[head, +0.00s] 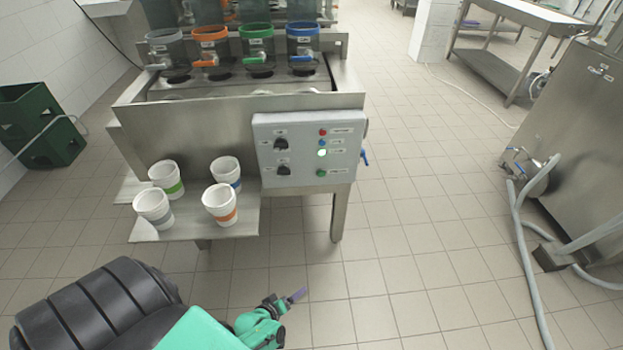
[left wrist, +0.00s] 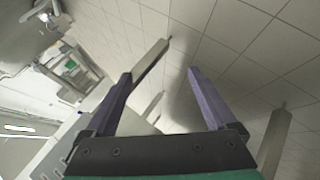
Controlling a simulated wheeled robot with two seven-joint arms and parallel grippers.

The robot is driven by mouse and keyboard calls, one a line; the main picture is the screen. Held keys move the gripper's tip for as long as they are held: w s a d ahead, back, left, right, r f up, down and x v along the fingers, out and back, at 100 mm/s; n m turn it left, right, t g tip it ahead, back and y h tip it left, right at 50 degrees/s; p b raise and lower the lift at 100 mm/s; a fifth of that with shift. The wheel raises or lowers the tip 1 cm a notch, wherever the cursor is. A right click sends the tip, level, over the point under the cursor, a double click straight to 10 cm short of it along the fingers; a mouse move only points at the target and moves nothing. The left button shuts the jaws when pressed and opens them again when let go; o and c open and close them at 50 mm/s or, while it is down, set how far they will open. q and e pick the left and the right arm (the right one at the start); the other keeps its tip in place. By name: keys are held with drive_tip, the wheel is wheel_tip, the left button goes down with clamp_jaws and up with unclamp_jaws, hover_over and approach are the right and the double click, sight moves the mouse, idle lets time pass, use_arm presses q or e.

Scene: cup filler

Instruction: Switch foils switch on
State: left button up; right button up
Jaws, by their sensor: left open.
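The grey control panel (head: 310,148) is on the front of the steel filling machine. It has two black rotary switches, an upper one (head: 281,144) and a lower one (head: 283,169). The labels are too small to read, so I cannot tell which is the foils switch. My left gripper (head: 298,295) is low in front of the machine, below and apart from the panel. In the left wrist view its purple fingers (left wrist: 158,75) are spread and empty. My right gripper is not in view.
Several white cups with coloured bands stand on a steel shelf (head: 190,232) left of the panel. A machine leg (head: 340,212) stands below the panel. Green crates (head: 40,125) are at far left. A steel tank (head: 575,130) with hoses is at right. The tiled floor between is clear.

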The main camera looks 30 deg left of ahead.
use_arm(q)
drive_tip(key=w+a+r+n+t+y+b, duration=0.3)
drive_tip(key=w+r+n+t, duration=0.1)
drive_tip(key=w+r+n, duration=0.4)
drive_tip(key=n+y+b, duration=0.5)
drive_tip(key=n+y, duration=0.3)
drive_tip(key=n, duration=1.7)
approach(284, 175)
drive_tip(key=shift+m+t, duration=0.3)
drive_tip(key=shift+t, duration=0.1)
drive_tip(key=b+x, duration=0.1)
drive_tip(key=x, duration=0.8)
drive_tip(key=shift+a+f, duration=0.2)
drive_tip(key=c, duration=1.4)
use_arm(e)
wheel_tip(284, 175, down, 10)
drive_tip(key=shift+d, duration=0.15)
